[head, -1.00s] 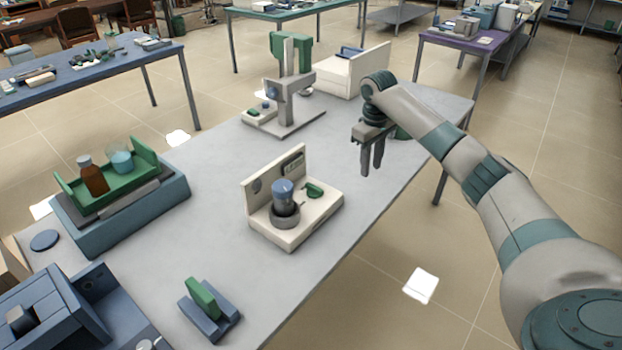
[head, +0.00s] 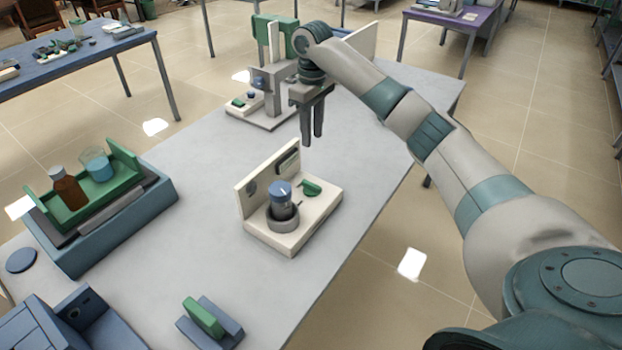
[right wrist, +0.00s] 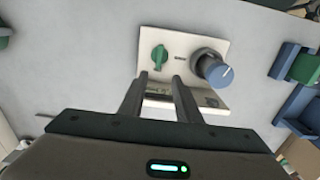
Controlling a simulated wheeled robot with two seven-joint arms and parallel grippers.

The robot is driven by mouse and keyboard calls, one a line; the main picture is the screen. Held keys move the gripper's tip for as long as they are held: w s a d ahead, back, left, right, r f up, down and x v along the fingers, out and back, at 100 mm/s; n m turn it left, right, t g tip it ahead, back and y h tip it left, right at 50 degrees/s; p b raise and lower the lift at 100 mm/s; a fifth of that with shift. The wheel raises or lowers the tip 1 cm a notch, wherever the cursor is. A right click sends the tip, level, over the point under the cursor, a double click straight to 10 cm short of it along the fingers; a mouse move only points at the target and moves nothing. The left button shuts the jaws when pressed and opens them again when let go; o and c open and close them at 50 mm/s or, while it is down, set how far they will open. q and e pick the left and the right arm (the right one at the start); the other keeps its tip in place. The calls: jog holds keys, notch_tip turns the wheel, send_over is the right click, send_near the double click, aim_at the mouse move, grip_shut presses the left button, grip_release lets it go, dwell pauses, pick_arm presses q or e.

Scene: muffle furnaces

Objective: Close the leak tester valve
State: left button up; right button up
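The leak tester (head: 312,222) is a cream base with an upright back panel, standing on the grey table. A grey cylinder with a blue cap (head: 281,190) sits in a grey ring on it. The green valve handle (head: 312,187) lies beside the cylinder. In the right wrist view the green handle (right wrist: 159,57) is ahead of the fingers and left of the blue cap (right wrist: 219,74). My right gripper (head: 312,140) points down above the table, beyond the tester, apart from it. Its fingers are spread with nothing between them (right wrist: 160,95). My left gripper is not in view.
A grey stand with a green top (head: 270,75) is behind my right gripper. A blue unit with a green tray (head: 105,190), bottle and beaker stands at left. A small blue holder with a green block (head: 205,316) is in front. The table between them is clear.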

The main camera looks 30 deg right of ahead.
aim_at(312, 184)
notch_tip(312, 184, down, 18)
jog(key=p, duration=0.4)
jog(key=shift+w+r, duration=0.1)
jog(key=shift+r, duration=0.05)
dwell(0.4)
grip_shut()
